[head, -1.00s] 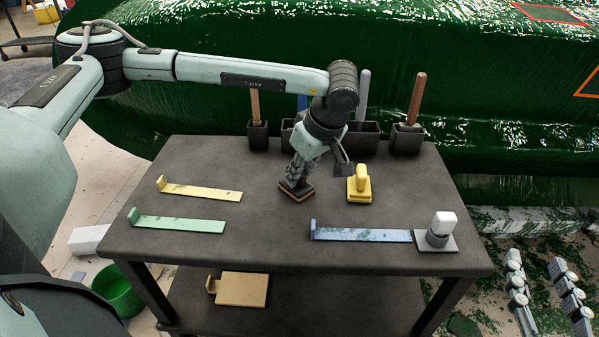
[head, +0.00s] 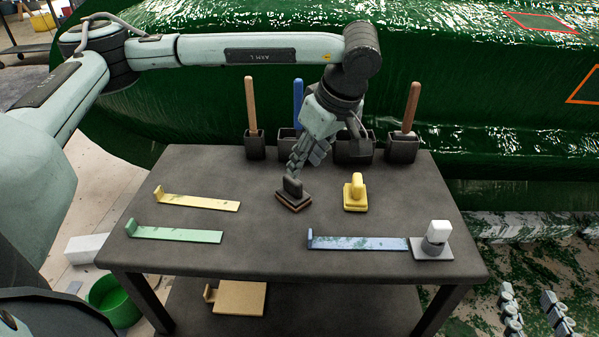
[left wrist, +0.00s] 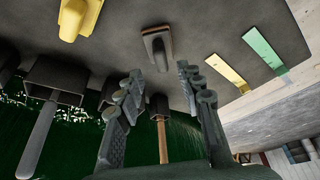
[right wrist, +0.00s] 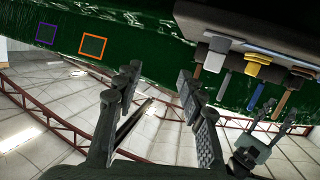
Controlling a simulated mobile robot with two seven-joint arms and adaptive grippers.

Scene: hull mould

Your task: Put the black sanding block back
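The black sanding block (head: 293,197), with a dark upright handle and a brown lower edge, sits flat on the dark cart top (head: 240,262), left of a yellow block (head: 355,193). It also shows in the left wrist view (left wrist: 157,47), beyond the fingertips. My left gripper (head: 307,160) is just above and behind it in the head view. In the left wrist view my left gripper (left wrist: 160,78) has its fingers spread with nothing between them, apart from the block. My right gripper (right wrist: 158,78) is open and empty in the right wrist view, outside the head view.
Holders with upright handles (head: 403,148) line the cart's back edge, before the green hull (head: 480,90). Yellow (head: 200,202), green (head: 180,235) and blue (head: 360,243) strips lie on top. A white-topped item (head: 437,238) stands at right. The front middle is clear.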

